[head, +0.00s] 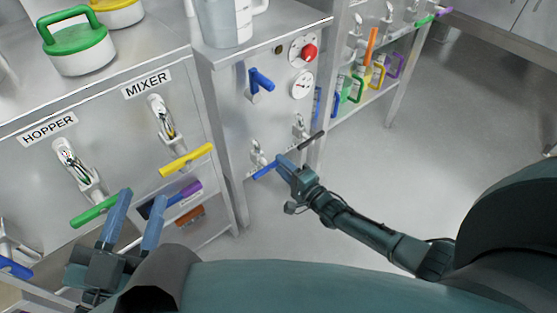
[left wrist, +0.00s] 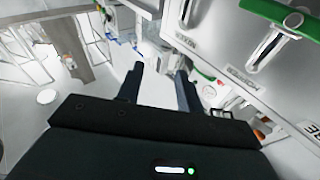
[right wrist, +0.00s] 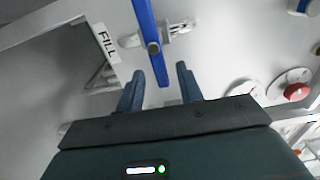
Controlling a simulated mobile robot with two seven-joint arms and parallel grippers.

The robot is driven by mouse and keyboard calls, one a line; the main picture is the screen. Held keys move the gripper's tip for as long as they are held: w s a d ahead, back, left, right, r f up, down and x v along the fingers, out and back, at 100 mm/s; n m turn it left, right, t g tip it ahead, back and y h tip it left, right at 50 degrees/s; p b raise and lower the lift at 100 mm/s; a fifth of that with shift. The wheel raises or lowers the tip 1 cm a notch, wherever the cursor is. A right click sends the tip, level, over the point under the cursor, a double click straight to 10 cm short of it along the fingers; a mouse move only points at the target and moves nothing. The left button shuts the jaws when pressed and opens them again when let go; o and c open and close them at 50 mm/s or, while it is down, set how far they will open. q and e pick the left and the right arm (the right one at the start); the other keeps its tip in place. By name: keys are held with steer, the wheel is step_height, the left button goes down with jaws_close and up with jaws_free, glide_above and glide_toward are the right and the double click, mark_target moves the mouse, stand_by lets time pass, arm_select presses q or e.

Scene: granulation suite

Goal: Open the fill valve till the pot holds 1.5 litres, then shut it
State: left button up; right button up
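The fill valve has a blue bar handle (head: 265,171) low on the front of the steel cabinet. In the right wrist view its blue handle (right wrist: 145,30) runs upright in the picture beside a FILL label (right wrist: 106,43). My right gripper (head: 284,161) is at this handle. In the right wrist view its fingers (right wrist: 160,68) are apart and empty, with the handle's near end just ahead of them. A pale grey vessel with a white handle (head: 222,22) stands on the cabinet, cut off by the frame; I cannot read its level. My left gripper (head: 138,208) is open and empty.
The cabinet also carries a blue lever (head: 261,80), a red knob (head: 309,52), a dial (head: 302,86) and a black-handled valve (head: 312,142). Left are HOPPER and MIXER outlets with a green handle (head: 96,210) and a yellow handle (head: 187,160). The floor at right is clear.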

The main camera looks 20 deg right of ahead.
arm_select(q)
steer(key=f+y+p, duration=0.1)
steer(key=p, duration=0.1)
steer(key=shift+a+m+p, duration=0.3)
steer(key=shift+a+p, duration=0.05)
steer(key=shift+a, duration=0.05)
arm_select(e)
steer(key=v, duration=1)
steer(key=shift+s, duration=0.3)
arm_select(q)
steer(key=shift+s+d+r, duration=0.15)
steer(key=shift+s, duration=0.05)
arm_select(e)
steer(key=shift+d, duration=0.1)
